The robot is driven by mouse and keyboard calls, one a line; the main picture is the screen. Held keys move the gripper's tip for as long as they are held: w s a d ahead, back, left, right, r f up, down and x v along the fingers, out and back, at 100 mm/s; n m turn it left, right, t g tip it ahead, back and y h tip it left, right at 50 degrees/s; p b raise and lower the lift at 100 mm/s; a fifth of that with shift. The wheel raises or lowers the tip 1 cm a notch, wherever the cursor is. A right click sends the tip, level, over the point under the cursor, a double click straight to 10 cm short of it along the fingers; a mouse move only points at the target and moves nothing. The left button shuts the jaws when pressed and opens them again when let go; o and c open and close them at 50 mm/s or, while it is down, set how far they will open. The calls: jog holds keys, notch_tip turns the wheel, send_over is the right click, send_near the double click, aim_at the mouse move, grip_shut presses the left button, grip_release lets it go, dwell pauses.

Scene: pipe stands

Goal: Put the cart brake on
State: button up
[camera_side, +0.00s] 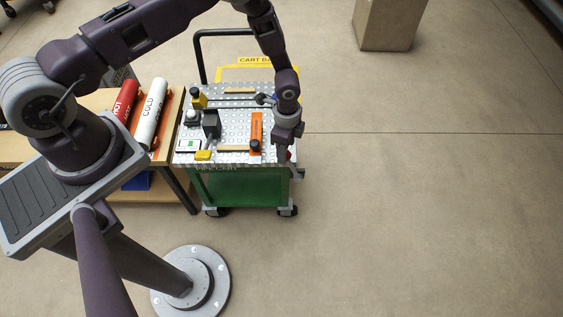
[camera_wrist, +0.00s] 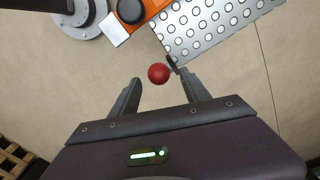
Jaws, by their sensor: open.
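The cart (camera_side: 240,188) has a green body and a perforated metal top, with a yellow panel lettered "CART B…" at its back; the rest of the lettering is hidden by my arm. A red ball knob (camera_wrist: 158,73) sits beside the corner of the metal top (camera_wrist: 215,30) in the wrist view. It looks like a brake lever's knob, but its stem is mostly hidden. My gripper (camera_wrist: 158,78) is open, pointing down, with its fingertips on either side of the knob; contact is not clear. In the side view my gripper (camera_side: 284,153) is at the cart's right front edge.
An orange bar (camera_side: 256,128) with a black knob lies on the cart top, near a black block (camera_side: 211,124) and yellow pieces. Red "HOT" and white "COLD" cylinders (camera_side: 150,112) lie on the wooden bench at left. The floor right of the cart is clear.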

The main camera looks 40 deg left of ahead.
jog(key=shift+r, duration=2.45)
jog(key=s+a+r+n+t+y, duration=0.1)
jog(key=a+r+n, duration=0.2)
jog(key=r, duration=1.1)
jog(key=a+r+n+t+y, duration=0.1)
jog(key=a+r+n+t, duration=0.1)
jog(key=r, duration=1.2)
jog(key=s+a+r+n, duration=0.1)
jog(key=s+r+n, duration=0.3)
jog(key=s+r, duration=0.5)
jog(key=s+d+r+n+t+h, duration=0.1)
jog(key=s+r+n, duration=0.3)
jog(key=s, duration=1)
jog(key=shift+s+r+t+h, duration=0.2)
jog(key=shift+r+t+h, duration=0.3)
jog(key=shift+r+t, duration=0.25)
